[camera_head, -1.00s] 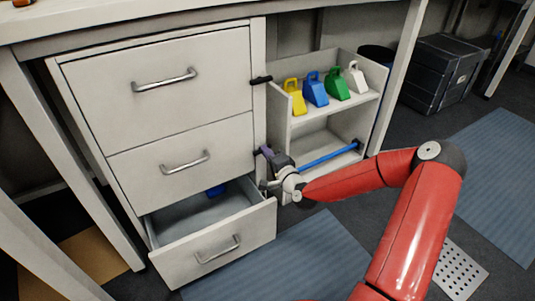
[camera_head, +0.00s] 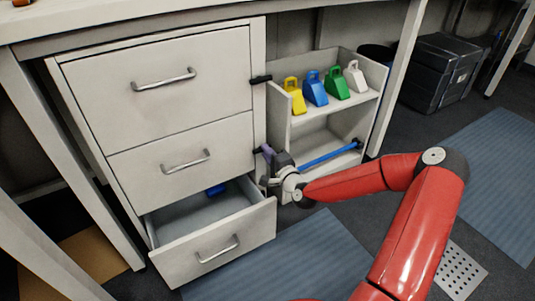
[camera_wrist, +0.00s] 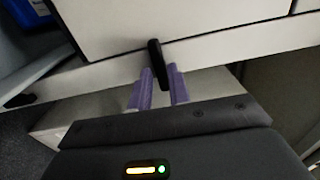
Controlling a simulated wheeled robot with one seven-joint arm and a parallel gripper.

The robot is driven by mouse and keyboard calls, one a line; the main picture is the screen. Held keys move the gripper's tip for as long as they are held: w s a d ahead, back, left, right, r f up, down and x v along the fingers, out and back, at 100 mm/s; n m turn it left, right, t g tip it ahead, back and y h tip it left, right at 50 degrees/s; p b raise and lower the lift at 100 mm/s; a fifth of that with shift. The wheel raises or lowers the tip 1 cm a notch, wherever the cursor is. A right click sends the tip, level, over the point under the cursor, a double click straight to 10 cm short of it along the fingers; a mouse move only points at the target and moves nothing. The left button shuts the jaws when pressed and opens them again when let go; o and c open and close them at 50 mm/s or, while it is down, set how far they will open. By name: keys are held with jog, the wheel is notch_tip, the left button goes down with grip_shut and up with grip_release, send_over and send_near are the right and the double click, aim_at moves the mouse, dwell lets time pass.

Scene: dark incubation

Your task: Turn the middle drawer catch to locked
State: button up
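The middle drawer catch (camera_wrist: 158,62) is a small dark bar on the cabinet's pale post, beside the shut middle drawer (camera_head: 184,158). In the wrist view it lies between the two purple fingers of my gripper (camera_wrist: 160,82), which sit close on both sides of it. My gripper (camera_head: 263,153) appears shut on the catch, with little gap visible. In the head view the gripper hides most of this catch. The upper catch (camera_head: 261,79) is dark and sticks out sideways from the post.
The bottom drawer (camera_head: 210,249) is pulled open below my gripper, with a blue item (camera_head: 216,190) inside. The top drawer (camera_head: 160,82) is shut. A shelf unit (camera_head: 330,112) with several coloured scoops and a blue bar (camera_head: 330,156) stands close on the right.

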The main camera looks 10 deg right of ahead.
jog(key=shift+o, duration=1.4)
jog(key=shift+s, duration=0.1)
jog(key=v, duration=0.7)
jog(key=shift+s, duration=0.3)
